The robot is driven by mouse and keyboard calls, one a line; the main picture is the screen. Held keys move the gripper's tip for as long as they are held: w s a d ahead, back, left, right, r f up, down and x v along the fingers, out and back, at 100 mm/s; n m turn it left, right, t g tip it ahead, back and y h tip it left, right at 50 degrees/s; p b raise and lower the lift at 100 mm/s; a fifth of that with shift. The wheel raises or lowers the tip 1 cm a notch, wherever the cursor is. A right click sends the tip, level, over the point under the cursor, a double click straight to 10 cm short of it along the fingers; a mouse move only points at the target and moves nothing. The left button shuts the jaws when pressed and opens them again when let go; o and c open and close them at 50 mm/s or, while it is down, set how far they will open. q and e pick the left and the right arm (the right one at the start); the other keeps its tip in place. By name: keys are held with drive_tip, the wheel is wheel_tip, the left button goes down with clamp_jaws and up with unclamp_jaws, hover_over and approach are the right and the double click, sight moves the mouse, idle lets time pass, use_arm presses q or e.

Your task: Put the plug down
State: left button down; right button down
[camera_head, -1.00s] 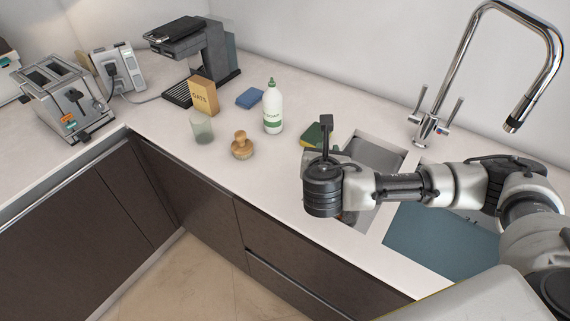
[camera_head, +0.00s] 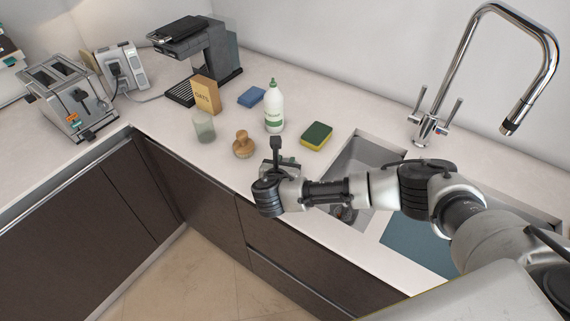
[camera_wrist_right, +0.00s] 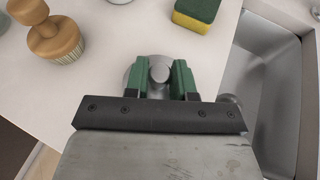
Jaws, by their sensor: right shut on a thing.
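My right gripper (camera_head: 280,164) is over the counter, just left of the sink's edge, in the head view. In the right wrist view its green fingers (camera_wrist_right: 162,78) are shut on the knob of the plug (camera_wrist_right: 158,66), a grey round disc. The plug appears over the white worktop (camera_wrist_right: 90,88); I cannot tell whether it touches the surface. In the head view the plug is mostly hidden by the gripper. My left gripper is not in view.
A wooden brush (camera_head: 243,145), a soap bottle (camera_head: 274,112) and a green-yellow sponge (camera_head: 316,136) stand around the gripper. The sink (camera_head: 372,156) with its tall tap (camera_head: 428,126) is to the right. A glass (camera_head: 203,128) and oats box (camera_head: 206,95) are further left.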

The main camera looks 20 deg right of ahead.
drive_tip(key=shift+f, duration=0.45)
drive_tip(key=shift+f, duration=0.1)
drive_tip(key=c, duration=0.9)
unclamp_jaws()
drive_tip(key=shift+c, duration=0.2)
drive_tip(key=shift+s+a+r, duration=0.2)
drive_tip(key=shift+s, duration=0.1)
drive_tip(key=b+v, duration=0.1)
drive_tip(key=v, duration=1)
drive_tip(key=shift+s+r, duration=0.15)
